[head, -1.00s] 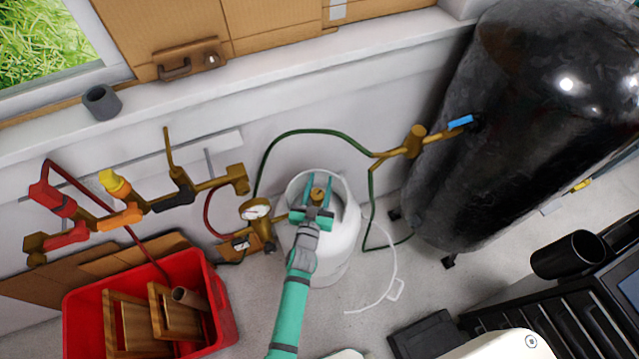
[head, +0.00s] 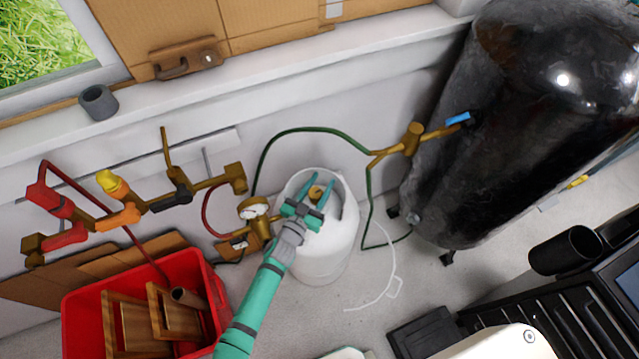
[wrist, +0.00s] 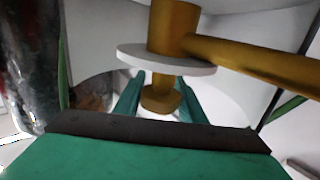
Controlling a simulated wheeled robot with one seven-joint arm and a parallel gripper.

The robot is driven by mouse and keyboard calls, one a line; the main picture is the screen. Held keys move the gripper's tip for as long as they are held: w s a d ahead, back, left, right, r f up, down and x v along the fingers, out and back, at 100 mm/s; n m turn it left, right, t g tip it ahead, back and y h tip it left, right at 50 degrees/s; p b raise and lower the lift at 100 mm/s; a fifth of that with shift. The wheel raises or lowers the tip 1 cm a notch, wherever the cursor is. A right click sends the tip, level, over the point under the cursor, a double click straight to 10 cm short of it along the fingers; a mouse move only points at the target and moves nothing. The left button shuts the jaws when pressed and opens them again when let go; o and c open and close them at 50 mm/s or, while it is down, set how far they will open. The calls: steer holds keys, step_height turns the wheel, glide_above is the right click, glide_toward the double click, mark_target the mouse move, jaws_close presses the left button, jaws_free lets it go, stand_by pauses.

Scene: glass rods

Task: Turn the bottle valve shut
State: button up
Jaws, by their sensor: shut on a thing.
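The white gas bottle (head: 326,255) stands upright on the floor against the wall in the head view. Its brass valve knob (head: 315,192) sits at the top, inside the bottle's white collar. My gripper (head: 320,186) reaches it from the front, its two teal fingers on either side of the knob and shut on it. In the wrist view the knob (wrist: 160,98) shows between the fingers, in front of a pale disc (wrist: 165,58) and a brass stem (wrist: 174,28). The finger contact is partly hidden there.
A pressure gauge (head: 253,209) with brass fittings is close left of the bottle. A green hose (head: 300,131) arches behind it. A large black tank (head: 490,130) stands right. A red crate (head: 78,320) is at lower left, below pipes with coloured handles (head: 118,217).

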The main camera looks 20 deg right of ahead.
mark_target(312, 199)
steer(key=shift+s+d+m+g+h, duration=0.2)
steer(key=shift+d+m+g+h, duration=0.05)
steer(key=shift+m+g+h, duration=0.4)
steer(key=shift+r, duration=0.2)
steer(key=o, duration=1)
steer(key=shift+w, duration=0.1)
steer(key=shift+o, duration=0.2)
steer(key=shift+a, duration=0.25)
steer(key=v, duration=0.9)
steer(key=shift+a, duration=0.1)
steer(key=shift+s+a, duration=0.35)
steer(key=shift+s, duration=0.15)
